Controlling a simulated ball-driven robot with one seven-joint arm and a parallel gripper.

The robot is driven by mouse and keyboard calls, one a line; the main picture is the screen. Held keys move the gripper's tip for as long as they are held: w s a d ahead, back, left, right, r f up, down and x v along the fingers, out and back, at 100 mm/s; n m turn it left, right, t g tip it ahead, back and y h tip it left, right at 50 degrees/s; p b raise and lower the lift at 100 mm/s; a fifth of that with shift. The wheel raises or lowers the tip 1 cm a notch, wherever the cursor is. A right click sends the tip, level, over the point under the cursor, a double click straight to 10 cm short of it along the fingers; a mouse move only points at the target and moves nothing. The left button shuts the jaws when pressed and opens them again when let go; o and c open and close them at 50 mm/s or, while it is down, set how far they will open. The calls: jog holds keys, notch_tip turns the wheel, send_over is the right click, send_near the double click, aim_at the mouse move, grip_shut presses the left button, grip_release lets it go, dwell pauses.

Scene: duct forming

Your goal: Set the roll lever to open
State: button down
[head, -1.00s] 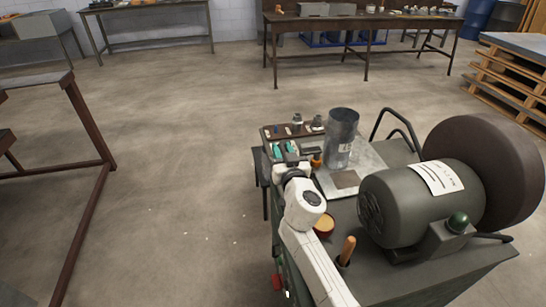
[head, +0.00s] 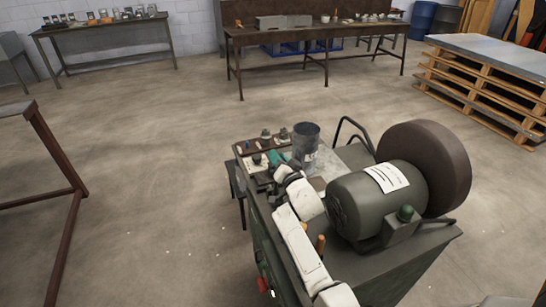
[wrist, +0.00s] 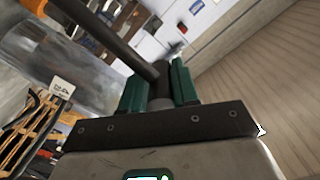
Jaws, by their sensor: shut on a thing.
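In the wrist view, my gripper's green fingers (wrist: 158,88) are closed on the dark rounded end of a bar, which looks like the roll lever (wrist: 115,42). The bar runs up and left from the fingers toward an orange part (wrist: 36,5). In the head view, my gripper (head: 276,158) is at the left side of the machine top, just left of a grey sheet-metal cylinder (head: 307,140). The cylinder also shows in the wrist view (wrist: 75,65). My arm hides most of the lever in the head view.
A large green motor (head: 375,205) with a dark drum (head: 430,165) stands right of my arm. An orange handle (head: 320,243) stands beside it. A small tray (head: 262,143) with several items lies behind my gripper. Open floor lies to the left; a pallet stack (head: 490,85) stands at back right.

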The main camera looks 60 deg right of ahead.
jog(key=shift+s+d+m+p, duration=0.1)
jog(key=shift+d+m+p, duration=0.1)
jog(key=shift+m+p, duration=0.2)
jog(key=shift+f, duration=0.2)
jog(key=c, duration=0.9)
grip_release()
